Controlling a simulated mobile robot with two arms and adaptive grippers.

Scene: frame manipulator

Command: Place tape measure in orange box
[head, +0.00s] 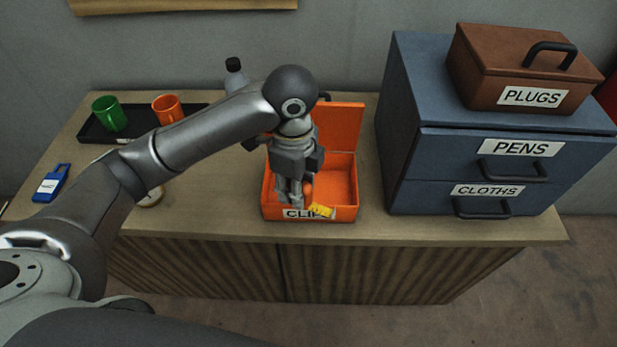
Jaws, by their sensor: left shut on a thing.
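The orange box (339,180) stands open on the wooden cabinet, its lid raised at the back and a partly covered label reading "CLIPS" on its front wall. My left gripper (296,200) points down over the left part of the box, its fingers shut on the tape measure (321,210). A yellow piece of the tape measure shows at the fingertips, in front of the box's front rim in the picture. The rest of it is mostly hidden by the fingers. I cannot tell whether it touches the box. My right gripper is not in view.
A blue drawer unit (405,120) labelled PENS and CLOTHS stands right of the box, with a brown PLUGS box (490,75) on top. At left are a black tray (95,130) with a green mug (109,113) and orange mug (167,108), and a blue tagged item (52,182).

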